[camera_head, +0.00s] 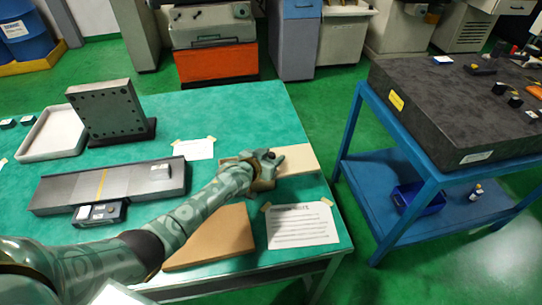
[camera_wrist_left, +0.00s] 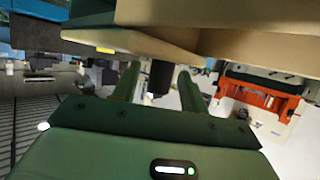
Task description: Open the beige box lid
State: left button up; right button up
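The beige box (camera_head: 299,160) is on the green table near its right edge. My left arm reaches across from the left, and my left gripper (camera_head: 267,160) is at the box's left part, hiding some of it. A beige panel (camera_wrist_left: 130,41) and a wider beige surface (camera_wrist_left: 250,45) fill the top of the left wrist view, at an angle to each other. The two fingers (camera_wrist_left: 157,88) are apart, with a dark block (camera_wrist_left: 161,77) showing between them; I cannot tell whether they touch it. Whether the lid is raised is unclear. My right gripper is out of view.
A brown board (camera_head: 215,240) and a taped paper sheet (camera_head: 301,225) lie in front of the box. A long dark plate (camera_head: 110,184), a drilled metal block (camera_head: 107,110) and a pale tray (camera_head: 53,133) are to the left. A blue-framed stand with a dark slab (camera_head: 430,110) is right.

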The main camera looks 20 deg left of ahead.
pick_arm(q)
jog(key=p+v, duration=0.3)
jog(key=v, duration=0.2)
jog(key=shift+r, duration=0.2)
jog(key=p+v, duration=0.3)
jog(key=v, duration=0.8)
jog(key=shift+s+f+p, duration=0.2)
jog(key=shift+f+p, duration=0.05)
jog(key=shift+p, duration=0.1)
jog(key=shift+a, duration=0.1)
